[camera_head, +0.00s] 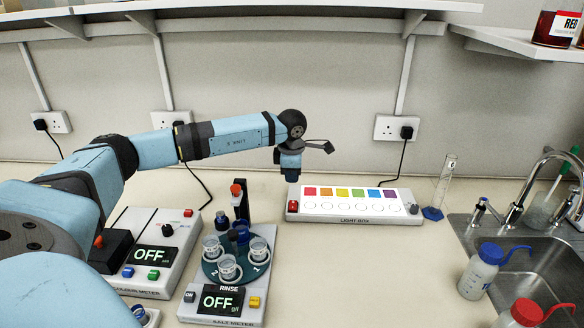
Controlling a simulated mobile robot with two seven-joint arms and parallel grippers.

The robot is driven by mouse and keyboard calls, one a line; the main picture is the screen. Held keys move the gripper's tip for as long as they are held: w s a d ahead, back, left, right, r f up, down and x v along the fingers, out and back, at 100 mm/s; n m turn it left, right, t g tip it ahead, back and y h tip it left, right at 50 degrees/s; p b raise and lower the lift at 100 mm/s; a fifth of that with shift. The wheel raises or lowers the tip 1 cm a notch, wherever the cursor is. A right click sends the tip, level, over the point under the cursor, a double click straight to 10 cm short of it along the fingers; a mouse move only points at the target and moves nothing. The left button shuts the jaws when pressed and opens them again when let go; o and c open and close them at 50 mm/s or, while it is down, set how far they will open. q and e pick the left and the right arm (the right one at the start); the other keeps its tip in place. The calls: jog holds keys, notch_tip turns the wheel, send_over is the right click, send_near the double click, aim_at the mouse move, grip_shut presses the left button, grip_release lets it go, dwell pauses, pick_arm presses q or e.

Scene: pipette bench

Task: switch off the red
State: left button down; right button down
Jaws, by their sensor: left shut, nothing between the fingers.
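The light box (355,219) is a long white box at the back middle of the bench. It bears a row of coloured squares, with the red square (310,191) at the left end and a row of pale circles below. A small red switch (292,207) is on its left end. My left gripper (291,177) points down just behind and above the box's left end, near the red square. It is shut and empty. Whether its tips touch anything is unclear. My right gripper is not in view.
The colour meter (148,284) and the salt meter (250,278) with its cup carousel both read OFF in front of my left arm. A measuring cylinder (443,185), wash bottle (480,270) and sink (535,260) are at right. Bench in front of the light box is clear.

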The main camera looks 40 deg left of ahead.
aim_at(292, 207)
pick_arm(q)
jog(key=f, duration=0.7)
jog(key=shift+w+a+f+p, duration=0.3)
jog(key=shift+w+p, duration=0.05)
jog(key=shift+p, duration=0.05)
jog(key=shift+w+f, duration=0.1)
jog(key=shift+f, duration=0.45)
jog(key=shift+a+f+b, duration=0.1)
jog(key=shift+f+b, duration=0.3)
jog(key=shift+b, duration=0.05)
jog(key=shift+r, duration=0.2)
jog(key=shift+s+d+p, duration=0.55)
jog(key=shift+s+p, duration=0.05)
jog(key=shift+s, duration=0.05)
